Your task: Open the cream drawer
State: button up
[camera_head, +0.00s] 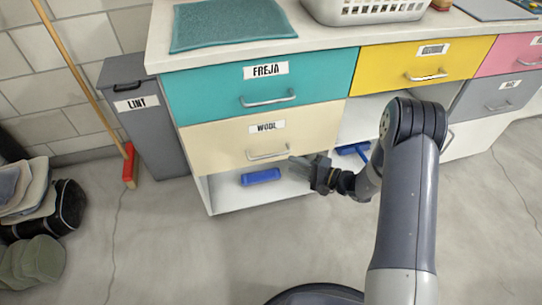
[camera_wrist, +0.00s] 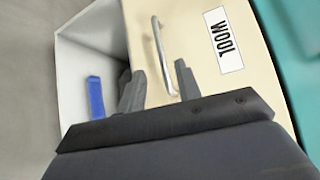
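The cream drawer (camera_head: 222,142) labelled WOOL is shut, below the teal FREJA drawer (camera_head: 210,93). It also shows in the wrist view (camera_wrist: 190,75). Its metal bar handle (camera_head: 268,154) runs along its lower part and appears in the wrist view (camera_wrist: 162,58) ahead of the fingers. My gripper (camera_head: 305,170) is in front of the cabinet, just right of and slightly below the handle. In the wrist view my gripper (camera_wrist: 158,90) has its two fingers apart with a gap between them, and the handle's end lies near that gap. I cannot tell whether they touch.
An open shelf with a blue object (camera_head: 261,176) lies under the cream drawer. A yellow drawer (camera_head: 390,66) and grey drawer (camera_head: 490,97) are to the right. A grey LINT bin (camera_head: 145,118) and a broom (camera_head: 129,165) stand left. The floor in front is clear.

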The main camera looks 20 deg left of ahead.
aim_at(268, 156)
jog(key=b+x, duration=0.1)
jog(key=x, duration=0.9)
jog(key=shift+w+a+f+b, duration=0.1)
jog(key=shift+a+b, duration=0.2)
jog(key=shift+c, duration=0.3)
grip_shut()
